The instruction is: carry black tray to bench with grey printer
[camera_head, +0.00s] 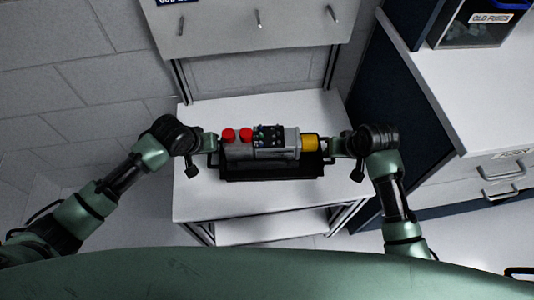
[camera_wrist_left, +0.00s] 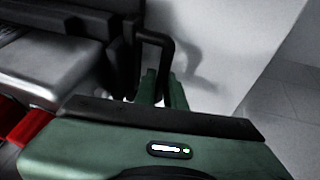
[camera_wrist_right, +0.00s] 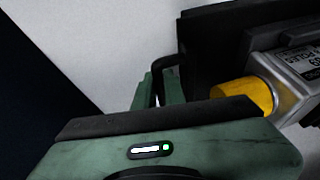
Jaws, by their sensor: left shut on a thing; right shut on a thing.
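The black tray (camera_head: 272,171) is at or just above a white bench top, with a grey box-shaped part with a yellow end and two red caps in it. My left gripper (camera_head: 212,144) is shut on the tray's left handle, which shows in the left wrist view (camera_wrist_left: 157,40). My right gripper (camera_head: 330,147) is shut on the right handle, seen in the right wrist view (camera_wrist_right: 165,66). The tray looks level. I cannot tell whether it touches the bench top. No grey printer is seen.
The white bench (camera_head: 225,204) has a lower shelf and a back panel (camera_head: 250,25) with pegs. A cabinet (camera_head: 440,100) with drawers stands at the right, bearing a dark bin (camera_head: 477,30) labelled "OLD FUSES".

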